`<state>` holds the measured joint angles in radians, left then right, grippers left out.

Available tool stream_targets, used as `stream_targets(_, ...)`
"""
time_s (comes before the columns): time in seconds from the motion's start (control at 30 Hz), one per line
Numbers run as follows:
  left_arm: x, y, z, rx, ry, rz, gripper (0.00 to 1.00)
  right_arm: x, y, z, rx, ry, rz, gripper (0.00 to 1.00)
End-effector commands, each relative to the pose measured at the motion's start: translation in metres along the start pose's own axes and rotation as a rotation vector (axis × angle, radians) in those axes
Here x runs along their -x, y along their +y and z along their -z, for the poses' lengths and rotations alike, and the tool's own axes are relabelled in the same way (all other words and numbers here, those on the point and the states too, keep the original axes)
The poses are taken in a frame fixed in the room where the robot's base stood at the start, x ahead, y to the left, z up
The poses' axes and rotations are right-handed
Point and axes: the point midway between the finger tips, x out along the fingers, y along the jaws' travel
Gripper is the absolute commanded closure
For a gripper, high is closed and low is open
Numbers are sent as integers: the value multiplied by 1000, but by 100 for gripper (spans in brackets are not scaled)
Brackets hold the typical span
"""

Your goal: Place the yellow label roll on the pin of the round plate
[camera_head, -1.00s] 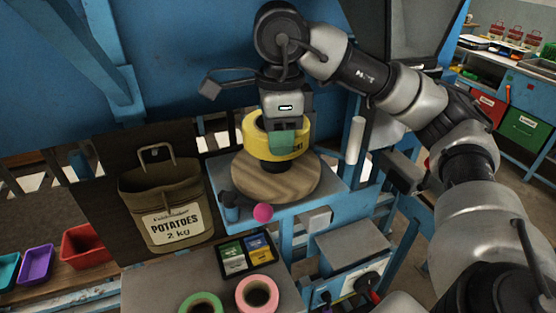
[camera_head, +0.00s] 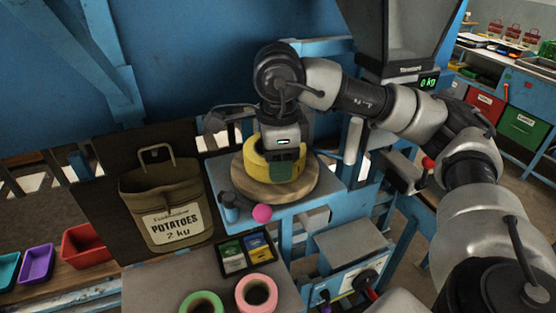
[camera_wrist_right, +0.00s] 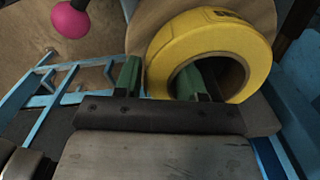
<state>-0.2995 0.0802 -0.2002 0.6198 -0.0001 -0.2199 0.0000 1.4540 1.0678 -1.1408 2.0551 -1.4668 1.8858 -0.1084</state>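The yellow label roll (camera_head: 256,164) is low over the middle of the round wooden plate (camera_head: 240,187), its underside at or very near the surface. My right gripper (camera_head: 284,166) is shut on the roll's wall from above. In the right wrist view one green finger is inside the core of the roll (camera_wrist_right: 215,32) and the other is outside, with the gripper (camera_wrist_right: 160,80) spanning the wall. The pin is hidden, so I cannot tell whether the roll is around it. My left gripper is not in view.
A pink ball-topped lever (camera_head: 262,213) stands at the plate's front. A brown potato sack (camera_head: 165,190) is to the left. Green (camera_head: 203,301) and pink (camera_head: 240,290) rolls lie in front, by a tray of labels (camera_head: 246,267). A weighing display (camera_head: 428,83) is behind right.

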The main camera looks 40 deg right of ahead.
Motion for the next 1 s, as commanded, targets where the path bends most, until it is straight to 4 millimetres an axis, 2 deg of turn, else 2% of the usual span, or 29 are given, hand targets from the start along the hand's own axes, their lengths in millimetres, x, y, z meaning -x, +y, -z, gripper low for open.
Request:
stream_targets(0.27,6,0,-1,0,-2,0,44,6,0,0,0,0,0,60)
stream_targets(0.3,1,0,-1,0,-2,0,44,8,0,-1,0,-1,1,60)
stream_targets(0.43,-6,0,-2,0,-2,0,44,31,-1,-1,0,-4,5,60)
stream_targets(0.6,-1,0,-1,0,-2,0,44,75,0,0,0,-2,5,60)
stream_targets(0.7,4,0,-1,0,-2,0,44,92,0,0,0,-1,5,60)
stream_targets(0.83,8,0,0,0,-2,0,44,110,0,0,0,-1,3,60)
stream_targets(1.0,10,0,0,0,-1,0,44,121,0,0,1,0,0,60)
